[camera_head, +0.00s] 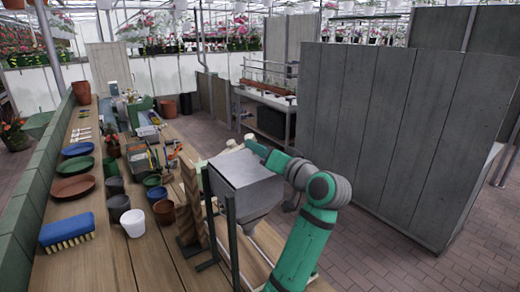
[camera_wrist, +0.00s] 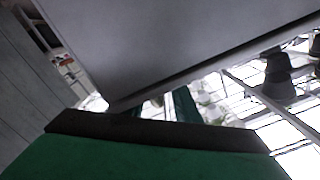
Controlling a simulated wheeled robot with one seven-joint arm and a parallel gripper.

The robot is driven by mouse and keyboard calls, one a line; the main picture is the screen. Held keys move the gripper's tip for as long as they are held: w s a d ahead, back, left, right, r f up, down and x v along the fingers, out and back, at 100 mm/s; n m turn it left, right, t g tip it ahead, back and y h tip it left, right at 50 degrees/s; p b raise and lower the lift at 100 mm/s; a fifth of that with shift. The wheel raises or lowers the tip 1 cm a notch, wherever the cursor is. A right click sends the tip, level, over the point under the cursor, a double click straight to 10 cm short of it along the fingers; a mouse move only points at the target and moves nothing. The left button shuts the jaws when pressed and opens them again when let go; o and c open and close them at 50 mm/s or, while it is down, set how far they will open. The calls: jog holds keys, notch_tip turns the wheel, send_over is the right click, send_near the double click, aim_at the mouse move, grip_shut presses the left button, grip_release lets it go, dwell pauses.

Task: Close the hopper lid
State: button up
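The grey metal hopper (camera_head: 246,190) stands on dark legs at the right edge of the wooden bench. Its top is covered by a flat grey surface, which looks like the lid (camera_head: 238,167); whether it is fully down, I cannot tell. My gripper (camera_head: 250,146) is at the far upper edge of the hopper, with my green arm reaching around its right side. The fingers are mostly hidden. In the wrist view a large grey panel (camera_wrist: 185,40), likely part of the hopper or lid, fills the upper part, very close to the camera.
The wooden bench (camera_head: 107,265) holds a blue brush (camera_head: 67,230), a white pot (camera_head: 133,223), several other pots and saucers, and a tool caddy (camera_head: 150,158). A tall grey partition (camera_head: 370,125) stands at the right. Brick floor (camera_head: 400,255) lies open at the lower right.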

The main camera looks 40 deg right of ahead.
jog(key=shift+s+d, duration=0.1)
dwell(0.3)
jog(key=shift+s, duration=0.25)
jog(key=s+a, duration=0.2)
jog(key=s, duration=0.8)
jog(key=shift+d+r, duration=0.1)
